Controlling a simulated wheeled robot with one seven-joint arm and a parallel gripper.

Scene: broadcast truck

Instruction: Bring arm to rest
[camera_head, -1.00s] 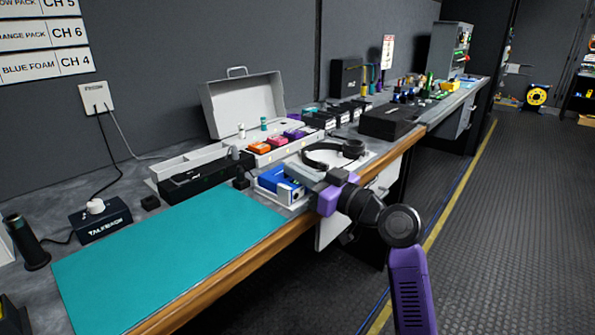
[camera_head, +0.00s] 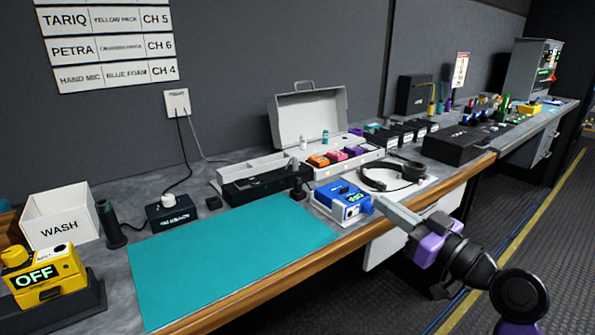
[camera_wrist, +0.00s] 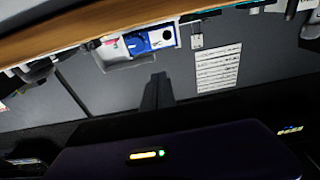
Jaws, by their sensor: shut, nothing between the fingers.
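My gripper (camera_head: 380,204) is shut and empty. My purple wrist and arm reach in from the lower right. In the wrist view the shut fingers (camera_wrist: 157,92) point toward the counter edge, with the blue box (camera_wrist: 150,40) beyond them, and nothing is between them.
The wooden counter edge (camera_head: 260,280) runs beside my arm. A headset (camera_head: 392,178) lies behind the gripper. A teal mat (camera_head: 235,255), a yellow box reading OFF (camera_head: 50,275) and a white WASH bin (camera_head: 62,222) are to the left. The floor at right (camera_head: 530,250) is clear.

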